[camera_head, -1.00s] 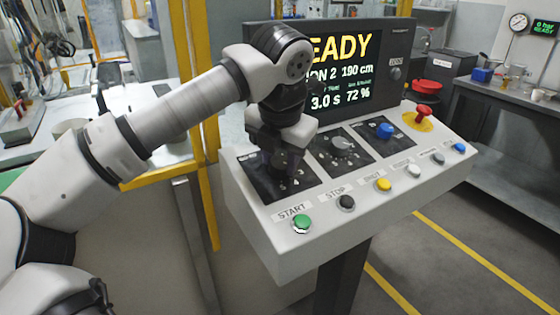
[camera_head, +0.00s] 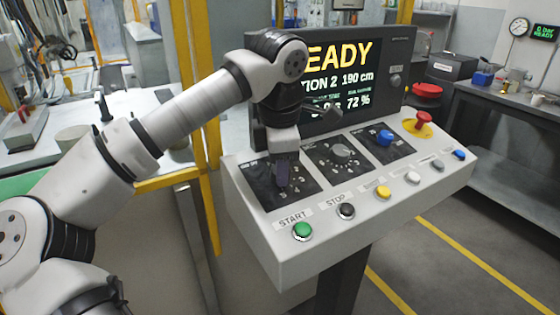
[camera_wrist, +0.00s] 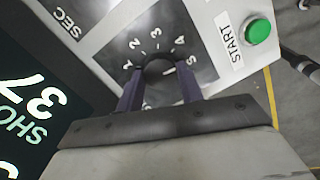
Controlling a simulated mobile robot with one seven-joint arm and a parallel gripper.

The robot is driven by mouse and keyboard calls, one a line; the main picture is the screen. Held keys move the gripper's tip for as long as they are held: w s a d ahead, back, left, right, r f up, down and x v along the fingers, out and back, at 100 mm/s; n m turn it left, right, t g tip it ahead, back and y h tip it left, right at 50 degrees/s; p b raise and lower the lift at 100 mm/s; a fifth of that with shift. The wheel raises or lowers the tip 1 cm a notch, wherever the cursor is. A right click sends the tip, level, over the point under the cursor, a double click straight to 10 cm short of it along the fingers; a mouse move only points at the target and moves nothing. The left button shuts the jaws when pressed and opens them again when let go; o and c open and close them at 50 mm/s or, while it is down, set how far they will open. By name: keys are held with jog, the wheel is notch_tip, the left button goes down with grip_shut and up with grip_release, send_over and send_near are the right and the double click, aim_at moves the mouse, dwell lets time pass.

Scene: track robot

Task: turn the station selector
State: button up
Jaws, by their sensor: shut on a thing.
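The station selector is a dark round knob (camera_wrist: 158,69) on a black plate with numbers around it, the leftmost plate on the sloping console. In the wrist view a pale mark shows on the knob's right side; which number it points at is hard to tell. My gripper (camera_wrist: 158,88) has its two dark purple fingers on either side of the knob, shut on it. In the head view my gripper (camera_head: 283,178) reaches down onto the left plate (camera_head: 256,190) and hides the knob. The display (camera_head: 345,75) shows READY and station 2.
On the console, a grey knob (camera_head: 341,150) and a blue knob (camera_head: 384,138) sit right of my gripper. A red emergency button (camera_head: 424,118) is at the far right. Along the front edge are the green START button (camera_head: 303,231), the black STOP button (camera_head: 346,211) and several others.

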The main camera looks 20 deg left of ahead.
aim_at(281, 190)
jog(key=shift+m, duration=0.8)
jog(key=o, duration=1)
jog(key=shift+r, duration=0.1)
notch_tip(281, 190, up, 14)
jog(key=s+p, duration=0.2)
jog(key=p, duration=0.7)
jog(key=shift+d+f+p, duration=0.25)
jog(key=shift+d+p, duration=0.1)
jog(key=shift+d, duration=0.1)
